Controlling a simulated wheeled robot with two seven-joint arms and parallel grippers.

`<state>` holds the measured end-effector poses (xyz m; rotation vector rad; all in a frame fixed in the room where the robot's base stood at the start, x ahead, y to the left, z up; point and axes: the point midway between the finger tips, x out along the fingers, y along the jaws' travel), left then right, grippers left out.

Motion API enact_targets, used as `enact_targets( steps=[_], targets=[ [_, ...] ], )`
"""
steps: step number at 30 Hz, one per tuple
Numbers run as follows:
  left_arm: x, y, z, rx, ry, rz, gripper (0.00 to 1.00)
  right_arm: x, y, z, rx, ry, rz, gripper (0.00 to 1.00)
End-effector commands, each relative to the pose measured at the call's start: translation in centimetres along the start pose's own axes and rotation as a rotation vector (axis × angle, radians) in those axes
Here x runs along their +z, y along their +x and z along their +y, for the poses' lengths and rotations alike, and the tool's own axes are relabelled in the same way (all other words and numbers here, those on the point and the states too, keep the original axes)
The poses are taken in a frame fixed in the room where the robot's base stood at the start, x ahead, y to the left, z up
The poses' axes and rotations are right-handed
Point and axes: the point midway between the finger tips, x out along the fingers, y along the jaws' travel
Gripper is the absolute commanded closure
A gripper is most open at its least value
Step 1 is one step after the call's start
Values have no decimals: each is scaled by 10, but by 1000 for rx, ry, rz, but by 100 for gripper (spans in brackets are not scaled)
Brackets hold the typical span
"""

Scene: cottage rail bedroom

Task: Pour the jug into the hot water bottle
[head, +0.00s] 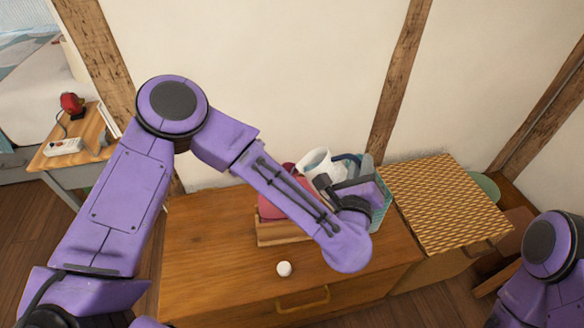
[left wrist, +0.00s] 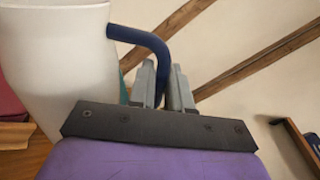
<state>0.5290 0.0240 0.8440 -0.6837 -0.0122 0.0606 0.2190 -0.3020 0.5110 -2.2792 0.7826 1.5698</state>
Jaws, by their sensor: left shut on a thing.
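The white jug (head: 316,161) with a dark blue handle (left wrist: 152,42) is in my left gripper (head: 356,172). In the left wrist view the grey fingers (left wrist: 163,85) are closed around the handle, and the jug (left wrist: 58,65) fills the left side. The pinkish-red hot water bottle (head: 272,206) sits in a wooden holder (head: 268,236) on the wooden chest, just left of and below the jug. My left forearm hides part of it, and its mouth cannot be made out. A white round cap-like piece (head: 284,269) lies on the chest top. My right gripper is out of the picture.
The wooden chest (head: 205,245) has free room at its left and front. A teal translucent container (head: 382,205) stands behind my left gripper. A woven-topped cabinet (head: 440,195) adjoins at right. A timber-framed wall rises close behind. A side table (head: 85,145) is at far left.

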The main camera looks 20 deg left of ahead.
Motion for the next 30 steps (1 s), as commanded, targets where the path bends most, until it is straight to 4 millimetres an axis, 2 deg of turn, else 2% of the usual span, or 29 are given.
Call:
enact_targets(
  steps=[30],
  targets=[
    [14, 0, -4, -3, -79, -1, 100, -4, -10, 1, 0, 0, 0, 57]
  ],
)
